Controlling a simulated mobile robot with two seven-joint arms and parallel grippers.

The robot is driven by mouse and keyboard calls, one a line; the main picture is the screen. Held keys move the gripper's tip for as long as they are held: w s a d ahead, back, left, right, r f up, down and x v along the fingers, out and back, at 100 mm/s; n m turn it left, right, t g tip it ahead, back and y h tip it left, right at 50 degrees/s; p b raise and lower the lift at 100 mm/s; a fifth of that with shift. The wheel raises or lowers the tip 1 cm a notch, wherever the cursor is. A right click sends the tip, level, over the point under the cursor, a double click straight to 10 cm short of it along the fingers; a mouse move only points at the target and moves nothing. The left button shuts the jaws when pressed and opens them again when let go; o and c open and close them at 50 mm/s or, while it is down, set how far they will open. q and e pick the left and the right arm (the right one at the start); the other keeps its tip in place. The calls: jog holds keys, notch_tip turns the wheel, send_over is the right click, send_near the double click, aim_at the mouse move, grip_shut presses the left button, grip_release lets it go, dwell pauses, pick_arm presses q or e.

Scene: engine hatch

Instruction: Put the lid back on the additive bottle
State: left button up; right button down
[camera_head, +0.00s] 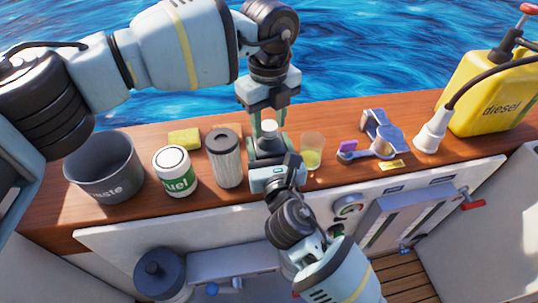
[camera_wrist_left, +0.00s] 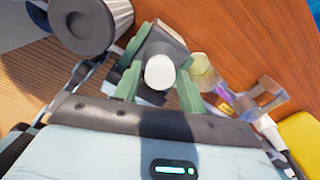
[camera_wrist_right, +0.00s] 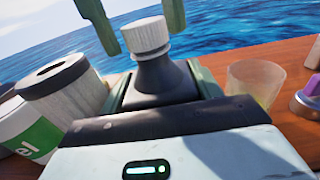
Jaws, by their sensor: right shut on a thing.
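The additive bottle (camera_wrist_right: 160,84) is dark, with a tapered shoulder, and stands upright on the wooden ledge. Its ribbed white lid (camera_wrist_right: 146,36) sits on the neck; how tightly it is fastened cannot be told. The lid also shows from above in the left wrist view (camera_wrist_left: 160,72). My left gripper (camera_wrist_left: 158,88) points down over the bottle, its green fingers open on either side of the lid with gaps showing. My right gripper (camera_head: 274,168) comes from the front and is shut on the bottle's body; its fingers are mostly hidden in the right wrist view.
Left of the bottle stand a grey filter (camera_head: 225,160), a white fuel can (camera_head: 175,172), a yellow sponge (camera_head: 184,138) and a waste bucket (camera_head: 104,170).

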pick_arm(q)
jog(key=c, duration=0.8)
jog(key=m, duration=0.5)
jog(key=shift+m, duration=0.4)
jog(key=m, duration=0.4)
jog(key=shift+m, duration=0.4)
jog(key=m, duration=0.9)
jog(key=shift+f, duration=0.1)
jog(key=m, duration=0.4)
jog(key=shift+m, duration=0.4)
jog(key=o, duration=1.1)
